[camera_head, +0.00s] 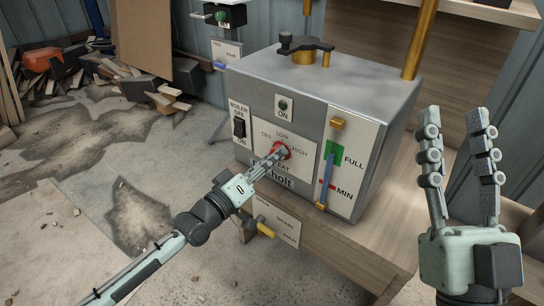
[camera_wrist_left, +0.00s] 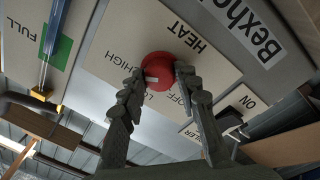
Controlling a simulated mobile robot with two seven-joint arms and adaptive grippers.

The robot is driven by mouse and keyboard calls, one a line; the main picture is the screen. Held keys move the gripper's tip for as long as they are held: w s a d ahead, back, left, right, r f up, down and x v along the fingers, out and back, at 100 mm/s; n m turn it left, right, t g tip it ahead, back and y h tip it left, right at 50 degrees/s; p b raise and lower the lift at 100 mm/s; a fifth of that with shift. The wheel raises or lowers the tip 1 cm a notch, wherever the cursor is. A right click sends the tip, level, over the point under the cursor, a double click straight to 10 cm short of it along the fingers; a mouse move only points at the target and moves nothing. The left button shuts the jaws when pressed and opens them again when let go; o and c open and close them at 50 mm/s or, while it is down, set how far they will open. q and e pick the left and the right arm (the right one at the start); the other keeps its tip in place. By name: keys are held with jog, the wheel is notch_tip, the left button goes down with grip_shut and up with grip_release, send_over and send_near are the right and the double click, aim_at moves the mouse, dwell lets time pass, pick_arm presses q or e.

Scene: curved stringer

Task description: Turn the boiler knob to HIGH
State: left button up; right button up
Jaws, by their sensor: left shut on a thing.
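The red boiler knob (camera_head: 283,146) sits on a white HEAT dial plate on the front of the grey boiler (camera_head: 375,105). OFF, LOW and HIGH are printed around it. My left gripper (camera_head: 277,153) is shut on the knob, partly hiding it. In the left wrist view the knob (camera_wrist_left: 166,68) lies between the two fingertips (camera_wrist_left: 160,76). A pale mark on it faces the LOW and HIGH lettering; I cannot tell the exact setting. My right gripper (camera_head: 457,120) is open and empty, raised right of the boiler.
A yellow valve handle (camera_head: 265,229) is below. The boiler stands on a wooden bench (camera_head: 345,245). Scrap wood lies at the back left.

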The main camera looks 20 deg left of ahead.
dwell(0.3)
pick_arm(q)
jog(key=o, duration=1.2)
jog(key=shift+c, duration=0.2)
jog(key=v, duration=1.2)
